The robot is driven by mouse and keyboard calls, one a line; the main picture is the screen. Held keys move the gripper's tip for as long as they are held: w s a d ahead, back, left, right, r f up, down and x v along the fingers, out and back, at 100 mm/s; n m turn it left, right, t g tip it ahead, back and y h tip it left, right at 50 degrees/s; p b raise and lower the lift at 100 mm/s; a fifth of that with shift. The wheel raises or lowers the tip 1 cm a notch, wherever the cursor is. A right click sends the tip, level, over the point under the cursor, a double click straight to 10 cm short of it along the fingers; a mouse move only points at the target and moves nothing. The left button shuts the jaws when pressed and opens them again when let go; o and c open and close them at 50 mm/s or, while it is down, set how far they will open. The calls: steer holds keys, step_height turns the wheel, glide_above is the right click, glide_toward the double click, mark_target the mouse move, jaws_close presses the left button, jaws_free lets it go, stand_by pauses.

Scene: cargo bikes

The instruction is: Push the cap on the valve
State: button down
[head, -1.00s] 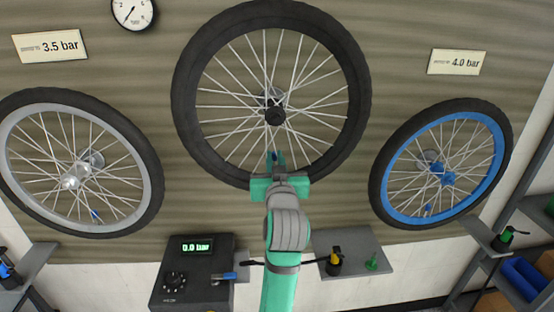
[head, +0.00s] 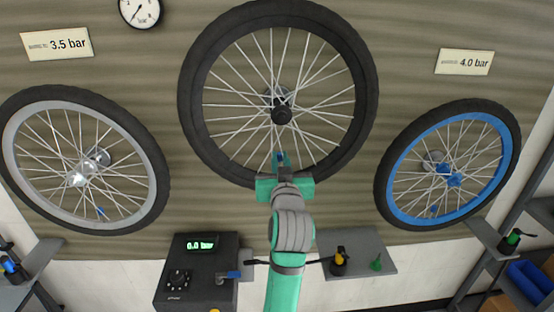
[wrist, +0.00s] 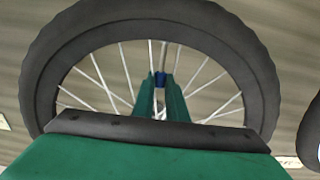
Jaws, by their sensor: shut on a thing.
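The middle wheel (head: 365,85) has a black tyre and rim and hangs on the wall. It also fills the wrist view (wrist: 255,75). My gripper (head: 279,162) reaches up to the lower part of this wheel, inside its rim, below the hub. In the wrist view my gripper (wrist: 160,84) has its two green fingers close together on a small blue cap (wrist: 160,77). The valve cannot be made out clearly; the fingers and the cap cover that spot. I cannot tell whether the cap touches the valve.
A grey-rimmed wheel (head: 155,160) hangs at left and a blue-rimmed wheel (head: 388,205) at right, each with a small blue piece near its lower rim. A black pump box (head: 205,268) reading 0.0 bar and a grey shelf (head: 370,247) flank my arm below.

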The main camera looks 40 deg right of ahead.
steer(key=shift+s+d+f, duration=0.15)
steer(key=shift+s, duration=0.15)
stand_by(0.4)
steer(key=shift+w+f, duration=0.1)
steer(key=shift+f, duration=0.2)
stand_by(0.4)
steer(key=c, duration=1.7)
jaws_free()
steer(key=shift+r, duration=0.1)
steer(key=o, duration=0.3)
steer(key=shift+w, duration=0.15)
steer(key=shift+o, duration=0.2)
steer(key=shift+a, duration=0.2)
steer(key=shift+d, duration=0.1)
